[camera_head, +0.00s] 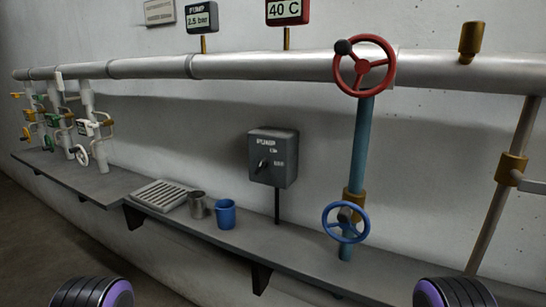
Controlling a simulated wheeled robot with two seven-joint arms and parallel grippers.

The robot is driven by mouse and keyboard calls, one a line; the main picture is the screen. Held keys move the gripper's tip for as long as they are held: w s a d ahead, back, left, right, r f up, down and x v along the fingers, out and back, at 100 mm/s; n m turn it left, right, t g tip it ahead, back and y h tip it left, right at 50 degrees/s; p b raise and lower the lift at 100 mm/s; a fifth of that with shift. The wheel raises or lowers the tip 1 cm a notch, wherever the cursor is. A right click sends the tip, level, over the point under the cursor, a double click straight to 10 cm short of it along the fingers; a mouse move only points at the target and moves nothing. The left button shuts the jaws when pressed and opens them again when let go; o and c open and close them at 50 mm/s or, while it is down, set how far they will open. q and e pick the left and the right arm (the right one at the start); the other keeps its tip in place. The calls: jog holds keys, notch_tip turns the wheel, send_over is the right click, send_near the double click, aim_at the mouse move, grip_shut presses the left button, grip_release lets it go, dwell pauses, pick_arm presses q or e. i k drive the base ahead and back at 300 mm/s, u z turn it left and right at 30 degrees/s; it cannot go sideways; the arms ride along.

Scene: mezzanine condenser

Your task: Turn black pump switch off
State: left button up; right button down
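The dark grey pump switch box (273,157) is mounted against the wall in the middle of the camera_head view, with "PUMP" lettered on top. A small black lever (263,164) sits on its front, at a slant. Two smaller labels are at its right, too small to read surely. A thin dark stem runs from the box down to the shelf. Neither of my grippers shows; only black and purple round parts of my arms are at the bottom left and bottom right.
A red handwheel (364,66) and a blue handwheel (345,222) are right of the box. A blue cup (226,213), a grey metal cup (197,205) and a slatted tray (160,194) stand on the shelf (285,248). Several small valves are far left. The space before the box is clear.

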aim_at(264, 164)
jog(key=z, duration=2.2)
jog(key=k, duration=1)
jog(key=u, duration=1.3)
jog(key=i, duration=1)
jog(key=u, duration=0.05)
